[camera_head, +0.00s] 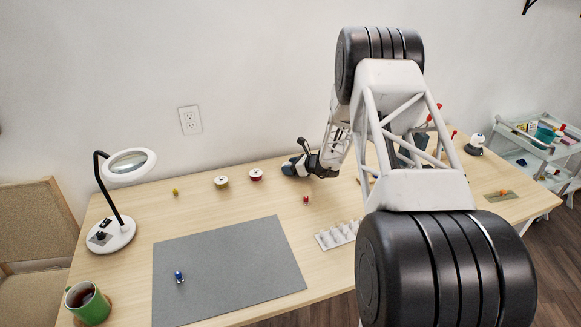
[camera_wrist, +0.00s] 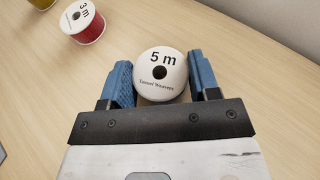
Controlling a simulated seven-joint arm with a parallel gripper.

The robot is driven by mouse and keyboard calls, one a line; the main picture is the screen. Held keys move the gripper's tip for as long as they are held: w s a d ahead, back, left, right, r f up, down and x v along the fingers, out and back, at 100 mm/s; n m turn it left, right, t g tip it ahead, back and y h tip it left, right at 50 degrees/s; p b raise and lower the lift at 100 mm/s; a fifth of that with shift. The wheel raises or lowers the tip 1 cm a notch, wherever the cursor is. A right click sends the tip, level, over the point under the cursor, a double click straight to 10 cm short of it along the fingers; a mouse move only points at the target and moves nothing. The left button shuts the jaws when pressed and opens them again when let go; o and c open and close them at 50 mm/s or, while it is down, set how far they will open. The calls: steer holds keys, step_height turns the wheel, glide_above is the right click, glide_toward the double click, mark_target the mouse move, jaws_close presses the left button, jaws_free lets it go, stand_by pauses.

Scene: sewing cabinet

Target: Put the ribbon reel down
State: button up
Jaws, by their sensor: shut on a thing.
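My gripper (camera_wrist: 161,72) is shut on a ribbon reel (camera_wrist: 160,66), with one blue finger pad on each side of it. The reel has a white end face marked "5 m" and a dark centre hole, turned toward the wrist camera. In the head view my gripper (camera_head: 298,167) is low over the back of the wooden table (camera_head: 200,215), right of two other reels. The held reel cannot be made out there, and I cannot tell whether it touches the table.
A red reel marked "3 m" (camera_wrist: 84,24) stands nearby, with a yellowish reel (camera_head: 221,181) left of it. A small red spool (camera_head: 306,199) stands in front of my gripper. A grey mat (camera_head: 225,270), white tray (camera_head: 338,235), lamp (camera_head: 118,228) and mug (camera_head: 88,305) are also on the table.

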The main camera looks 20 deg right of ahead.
steer(key=shift+f, duration=0.15)
steer(key=o, duration=0.9)
steer(key=shift+s+d+r, duration=0.1)
steer(key=shift+r, duration=0.15)
steer(key=v, duration=1.1)
steer(key=shift+s+d, duration=0.2)
steer(key=shift+s, duration=0.15)
steer(key=shift+r, duration=0.1)
